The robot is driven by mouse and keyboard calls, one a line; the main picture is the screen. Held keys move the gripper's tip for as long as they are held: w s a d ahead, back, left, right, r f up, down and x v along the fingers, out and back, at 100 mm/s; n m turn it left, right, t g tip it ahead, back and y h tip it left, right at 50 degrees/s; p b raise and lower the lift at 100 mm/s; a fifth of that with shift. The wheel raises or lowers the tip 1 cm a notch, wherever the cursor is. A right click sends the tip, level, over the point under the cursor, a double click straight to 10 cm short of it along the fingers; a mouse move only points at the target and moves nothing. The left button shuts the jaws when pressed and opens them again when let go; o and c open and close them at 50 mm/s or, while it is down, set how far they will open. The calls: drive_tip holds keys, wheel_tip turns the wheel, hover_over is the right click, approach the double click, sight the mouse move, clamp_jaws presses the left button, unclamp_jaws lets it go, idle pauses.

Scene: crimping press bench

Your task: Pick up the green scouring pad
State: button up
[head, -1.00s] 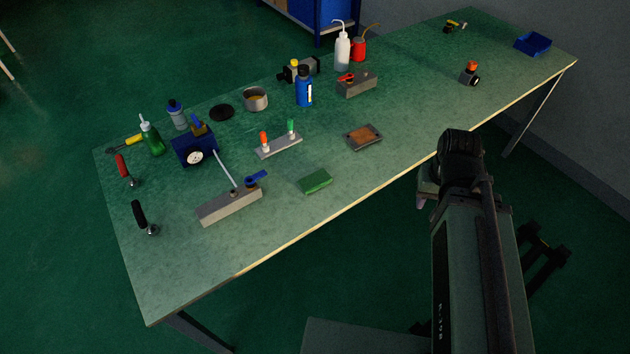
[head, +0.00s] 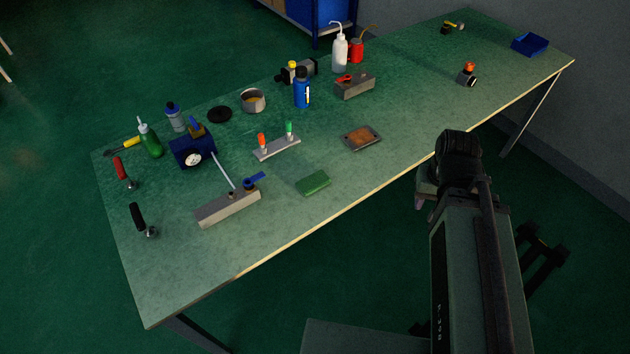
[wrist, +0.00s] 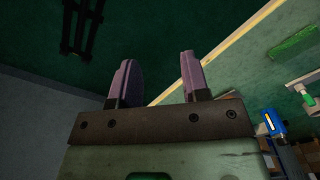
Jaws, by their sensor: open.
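The green scouring pad (head: 313,182) lies flat near the front edge of the bench in the head view. It also shows in the wrist view (wrist: 293,42), at the upper right. My gripper shows in the wrist view (wrist: 155,75) with its two purple-grey fingers apart and nothing between them. In the head view it is mostly hidden by my arm, just off the front edge of the bench and right of the pad. The gripper is clear of the pad.
A grey block with a blue lever (head: 228,207) stands left of the pad. A plate with orange and green posts (head: 277,148) lies behind it, and a tray with a brown surface (head: 362,138) lies to the right. Bare bench (head: 215,253) lies in front of the block.

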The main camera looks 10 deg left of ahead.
idle(0.3)
drive_tip(key=o, duration=0.9)
drive_tip(key=shift+c, duration=0.2)
